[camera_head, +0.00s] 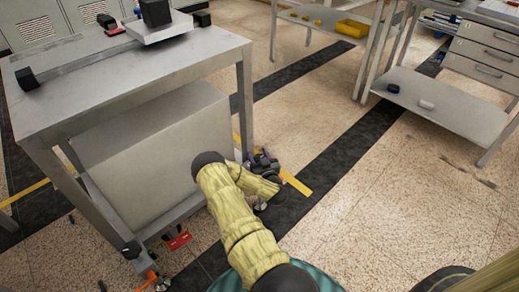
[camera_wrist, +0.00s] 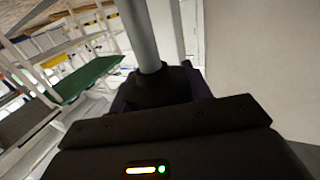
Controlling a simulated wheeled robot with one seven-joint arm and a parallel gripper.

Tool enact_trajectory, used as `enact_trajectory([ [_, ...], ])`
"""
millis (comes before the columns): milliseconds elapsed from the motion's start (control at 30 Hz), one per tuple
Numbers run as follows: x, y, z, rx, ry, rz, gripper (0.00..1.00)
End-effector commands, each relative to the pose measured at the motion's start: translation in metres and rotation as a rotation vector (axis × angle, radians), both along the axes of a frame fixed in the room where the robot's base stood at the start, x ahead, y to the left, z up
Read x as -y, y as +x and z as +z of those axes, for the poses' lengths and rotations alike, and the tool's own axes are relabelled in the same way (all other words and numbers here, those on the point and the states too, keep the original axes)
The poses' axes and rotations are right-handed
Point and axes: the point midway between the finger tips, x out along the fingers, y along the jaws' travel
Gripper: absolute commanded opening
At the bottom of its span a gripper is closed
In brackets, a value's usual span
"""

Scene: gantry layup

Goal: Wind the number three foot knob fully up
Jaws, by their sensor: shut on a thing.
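The grey metal table (camera_head: 205,52) stands on legs with dark foot knobs. My gripper (camera_head: 262,164) is down near the floor at the foot of the table's right leg (camera_head: 245,105). In the wrist view a dark round knob (camera_wrist: 160,88) sits at the lower end of a grey post (camera_wrist: 139,35), between my gripper's jaws. The jaws are shut on this knob. The knob's lower part and most of the fingers are hidden by the gripper body. I cannot read any number on it.
Another dark foot knob (camera_head: 131,249) is at the near leg, with a red item (camera_head: 178,238) beside it. A large grey box (camera_head: 150,145) fills the space under the table. Yellow tape (camera_head: 296,183) marks the floor. Open floor (camera_head: 390,200) lies to the right.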

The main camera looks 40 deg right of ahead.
Motion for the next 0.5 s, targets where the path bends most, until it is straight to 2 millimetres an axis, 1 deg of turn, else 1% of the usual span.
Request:
enact_trajectory([
  [33, -0.0003, -0.0008, 0.0027, -0.001, 0.002, 0.032, 0.26],
  [200, -0.0027, 0.0007, 0.0010, -0.001, 0.002, 0.118, 0.26],
  [500, -0.0048, 0.0020, -0.0009, -0.001, -0.001, 0.173, 0.26],
])
